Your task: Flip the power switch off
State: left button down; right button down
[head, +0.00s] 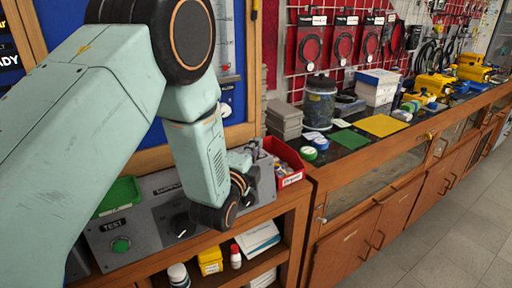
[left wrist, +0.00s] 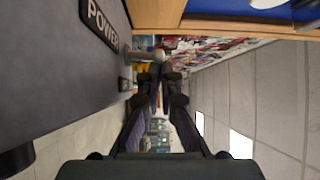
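The grey testbench panel (head: 150,250) stands on a wooden bench in the head view. In the left wrist view, the black POWER label (left wrist: 100,22) is on the panel face, which fills the upper left. A pale stubby lever, seemingly the power switch (left wrist: 146,56), sticks out beside the label. My left gripper (head: 243,180) is at the panel's right end and hides that part of it in the head view. In the wrist view my left gripper (left wrist: 160,80) has its fingers drawn together, with nothing seen held. Its tips lie close to the lever; contact cannot be told.
A green TEST button (head: 121,245) and a black knob (head: 181,224) are on the panel. A green tray (head: 118,195) lies on top, left. A red bin (head: 288,160) stands at the right. Bottles and a yellow box (head: 210,261) sit on the shelf below.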

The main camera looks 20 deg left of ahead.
pick_arm(q)
jog(key=shift+s+a, duration=0.1)
jog(key=shift+a, duration=0.15)
dwell(0.3)
jog(key=shift+d, duration=0.1)
